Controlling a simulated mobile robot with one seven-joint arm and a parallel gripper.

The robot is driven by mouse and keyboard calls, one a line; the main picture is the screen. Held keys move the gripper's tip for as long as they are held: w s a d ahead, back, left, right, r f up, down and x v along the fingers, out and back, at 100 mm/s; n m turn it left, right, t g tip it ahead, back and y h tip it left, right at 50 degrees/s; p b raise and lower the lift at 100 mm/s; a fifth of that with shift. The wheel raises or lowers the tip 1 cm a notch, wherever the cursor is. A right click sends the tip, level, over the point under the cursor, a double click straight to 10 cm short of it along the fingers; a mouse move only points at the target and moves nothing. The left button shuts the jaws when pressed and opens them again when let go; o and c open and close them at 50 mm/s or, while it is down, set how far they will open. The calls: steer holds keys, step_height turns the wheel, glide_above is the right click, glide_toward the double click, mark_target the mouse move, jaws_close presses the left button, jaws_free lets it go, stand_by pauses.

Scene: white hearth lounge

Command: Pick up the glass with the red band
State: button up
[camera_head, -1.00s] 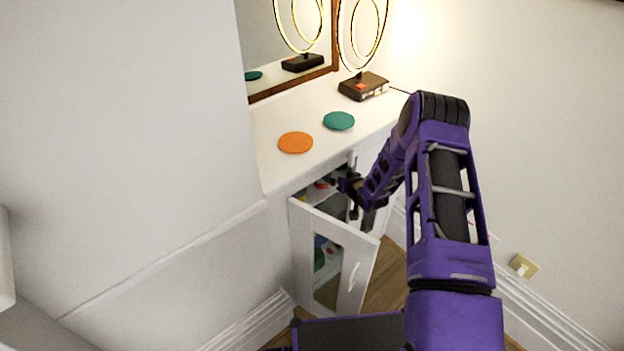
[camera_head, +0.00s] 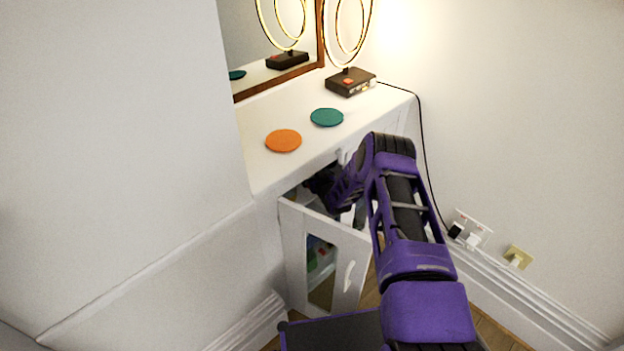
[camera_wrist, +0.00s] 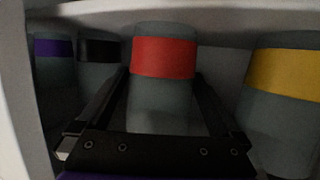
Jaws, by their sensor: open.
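The glass with the red band (camera_wrist: 164,57) stands upright inside the cabinet in the wrist view, a grey tumbler with a wide red stripe near its top. My gripper (camera_wrist: 163,95) is open, with one finger on each side of this glass. I cannot tell whether the fingers touch it. In the head view my gripper (camera_head: 322,182) reaches into the cabinet under the white top, and its fingertips and the glass are hidden there.
Glasses with a purple band (camera_wrist: 54,48) and a black band (camera_wrist: 99,51) stand close on the left; a yellow-banded glass (camera_wrist: 285,75) stands on the right. The cabinet door (camera_head: 322,258) hangs open below my arm. Orange (camera_head: 283,140) and teal (camera_head: 327,117) discs lie on top.

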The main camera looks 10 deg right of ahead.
steer(key=shift+x, duration=1.1)
steer(key=shift+c, duration=0.3)
steer(key=c, duration=1.2)
steer(key=shift+c, duration=0.7)
steer(key=shift+r, duration=0.1)
